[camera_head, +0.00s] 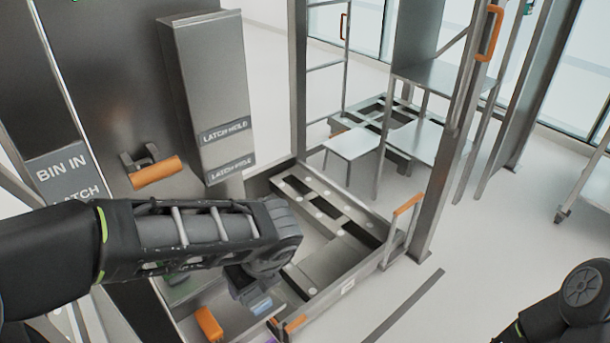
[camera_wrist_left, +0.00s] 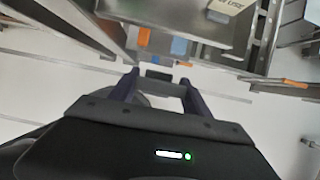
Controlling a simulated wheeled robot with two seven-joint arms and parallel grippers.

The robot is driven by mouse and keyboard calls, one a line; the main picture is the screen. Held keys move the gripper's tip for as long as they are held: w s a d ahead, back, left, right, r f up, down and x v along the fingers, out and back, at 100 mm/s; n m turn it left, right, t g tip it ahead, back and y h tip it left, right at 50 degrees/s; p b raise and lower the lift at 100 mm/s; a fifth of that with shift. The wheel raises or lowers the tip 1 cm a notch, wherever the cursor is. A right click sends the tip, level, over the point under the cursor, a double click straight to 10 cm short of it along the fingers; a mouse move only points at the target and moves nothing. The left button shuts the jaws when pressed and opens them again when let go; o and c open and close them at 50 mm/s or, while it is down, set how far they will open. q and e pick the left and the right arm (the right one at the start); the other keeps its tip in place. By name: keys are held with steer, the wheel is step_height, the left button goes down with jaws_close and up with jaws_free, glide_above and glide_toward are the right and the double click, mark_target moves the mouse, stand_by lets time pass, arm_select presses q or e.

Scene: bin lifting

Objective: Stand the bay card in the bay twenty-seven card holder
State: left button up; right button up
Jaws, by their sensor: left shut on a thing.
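My left gripper (camera_head: 246,288) points down over the front left of the steel tray, partly hidden by its own wrist. In the left wrist view my left gripper (camera_wrist_left: 158,84) is shut on a small dark flat piece, the bay card (camera_wrist_left: 158,75), seen nearly edge-on between the fingertips. Its face and any print on it cannot be read. A small blue piece (camera_head: 262,305) shows just beyond the gripper; it also shows in the left wrist view (camera_wrist_left: 180,46). I cannot make out the bay twenty-seven card holder. My right gripper is out of view; only part of that arm shows at the bottom right.
An orange block (camera_head: 209,323) is in the tray near my left gripper. A steel frame (camera_head: 390,243) with orange handles lies behind it. A grey latch box (camera_head: 208,90) and an orange-handled lever (camera_head: 155,172) stand at the left.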

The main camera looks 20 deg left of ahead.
arm_select(q)
steer(key=shift+s+n, duration=0.1)
steer(key=shift+n, duration=0.4)
steer(key=shift+a+r+n+g, duration=0.15)
steer(key=shift+r+n+g, duration=0.2)
steer(key=shift+n, duration=0.25)
steer(key=n, duration=0.1)
steer(key=w+n+g, duration=0.1)
steer(key=n, duration=0.1)
steer(key=w+r+n+g, duration=0.1)
steer(key=shift+w+a+n+y, duration=0.15)
steer(key=shift+a+n+y, duration=0.15)
steer(key=w+d+f+n+g, duration=0.2)
steer(key=w+d+f+n, duration=0.1)
steer(key=w+f+n, duration=0.4)
steer(key=shift+w+f+h, duration=0.3)
steer(key=shift+f+h, duration=0.05)
steer(key=shift+h, duration=0.05)
steer(key=shift+f+g, duration=0.1)
steer(key=shift+g, duration=0.15)
